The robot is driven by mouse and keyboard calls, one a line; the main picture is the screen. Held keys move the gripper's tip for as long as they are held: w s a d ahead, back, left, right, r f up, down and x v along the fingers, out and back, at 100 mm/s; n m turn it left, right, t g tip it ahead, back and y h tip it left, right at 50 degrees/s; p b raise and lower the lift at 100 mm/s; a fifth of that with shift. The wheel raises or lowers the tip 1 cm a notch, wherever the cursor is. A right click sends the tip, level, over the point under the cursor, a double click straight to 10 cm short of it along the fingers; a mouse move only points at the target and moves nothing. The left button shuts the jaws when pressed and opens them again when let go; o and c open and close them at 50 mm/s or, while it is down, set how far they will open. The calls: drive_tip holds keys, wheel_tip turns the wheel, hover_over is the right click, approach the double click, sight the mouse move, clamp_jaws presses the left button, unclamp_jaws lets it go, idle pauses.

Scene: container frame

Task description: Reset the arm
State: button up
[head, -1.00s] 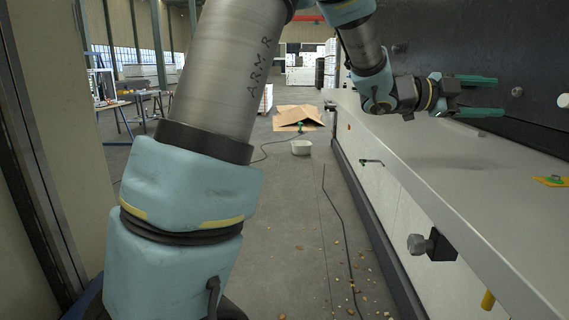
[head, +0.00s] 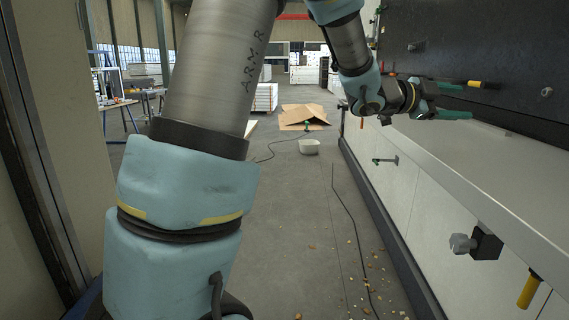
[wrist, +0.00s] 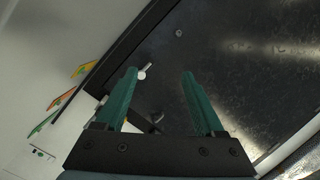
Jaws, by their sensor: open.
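My gripper (head: 462,101) is at the upper right of the head view, at the end of my teal and grey arm. Its two green fingers are parallel and spread apart, with nothing between them in the head view. In the wrist view my gripper (wrist: 160,76) is also open, its fingers pointing at a dark scuffed panel (wrist: 230,55). A small pale knob on the panel shows beside the left fingertip. No object is held.
A long light ledge (head: 455,165) runs below the dark wall (head: 480,50). A knobbed black bracket (head: 486,243) and a yellow handle (head: 529,289) stick out from its front. Orange and green tools (wrist: 62,98) show in the wrist view.

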drive_tip(key=w+a+f+n+t+y, duration=0.25)
drive_tip(key=a+f+n+y, duration=0.2)
drive_tip(key=a, duration=0.35)
drive_tip(key=w+a+f+n+t+y, duration=0.25)
drive_tip(key=w+a+f+n, duration=0.2)
drive_tip(key=a, duration=0.35)
drive_tip(key=w+a+f+n+t+y, duration=0.15)
drive_tip(key=a+f+n+y, duration=0.3)
drive_tip(key=a, duration=0.45)
drive_tip(key=s+a+f+n+g+y, duration=0.2)
drive_tip(key=s+a+f+n, duration=0.15)
drive_tip(key=a, duration=0.35)
drive_tip(key=s+a+f+n+g+y, duration=0.2)
drive_tip(key=s+a+f+n, duration=0.15)
drive_tip(key=a, duration=0.25)
drive_tip(key=s+a+f+n+g, duration=0.2)
drive_tip(key=s+a, duration=0.1)
drive_tip(key=s, duration=0.3)
drive_tip(key=s+a+f+n+g+y, duration=0.1)
drive_tip(key=s+a+f+n+g, duration=0.1)
drive_tip(key=s, duration=0.4)
drive_tip(key=shift+s+a+f, duration=0.25)
drive_tip(key=shift+a+f, duration=0.4)
